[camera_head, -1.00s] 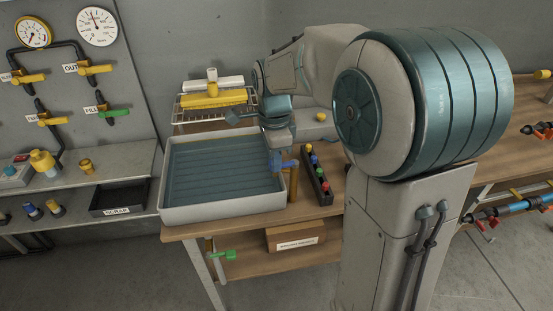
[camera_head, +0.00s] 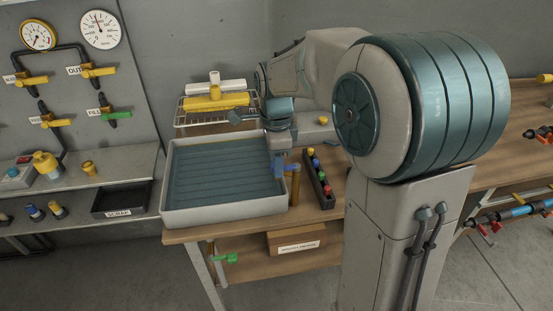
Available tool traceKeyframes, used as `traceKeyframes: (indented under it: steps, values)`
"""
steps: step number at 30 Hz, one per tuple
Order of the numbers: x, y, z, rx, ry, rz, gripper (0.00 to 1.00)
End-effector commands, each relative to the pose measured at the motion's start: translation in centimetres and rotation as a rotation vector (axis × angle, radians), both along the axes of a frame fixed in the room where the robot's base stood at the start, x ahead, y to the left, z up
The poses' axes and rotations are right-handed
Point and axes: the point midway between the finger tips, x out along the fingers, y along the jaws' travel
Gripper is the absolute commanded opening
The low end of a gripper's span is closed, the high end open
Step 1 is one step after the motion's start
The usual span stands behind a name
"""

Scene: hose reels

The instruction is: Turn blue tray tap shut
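The blue tray tap (camera_head: 292,168) is a small blue handle on top of an upright brass-coloured post (camera_head: 295,188), at the right side of the grey-blue tray (camera_head: 226,208). My gripper (camera_head: 279,160) points down over the tray's right edge, right beside the blue handle and seemingly against it. Its fingers are small, blue-grey and partly merge with the handle, so I cannot tell whether they are open or shut, or whether they grip it. Part of the handle is hidden behind the gripper.
A black rack (camera_head: 321,182) with several coloured knobs stands just right of the post. A green-handled valve (camera_head: 226,258) hangs below the bench front. A gauge panel (camera_head: 75,90) is at left.

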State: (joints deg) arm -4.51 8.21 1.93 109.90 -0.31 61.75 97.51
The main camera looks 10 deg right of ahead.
Motion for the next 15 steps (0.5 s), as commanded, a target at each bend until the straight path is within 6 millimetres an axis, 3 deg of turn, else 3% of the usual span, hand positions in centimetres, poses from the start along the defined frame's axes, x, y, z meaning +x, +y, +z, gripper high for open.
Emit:
traceKeyframes:
  steps: [8,15]
  values:
    - [0.0,0.0,1.4,0.000,-0.001,0.001,0.40]
    - [0.1,0.0,6.6,0.000,-0.004,0.001,0.40]
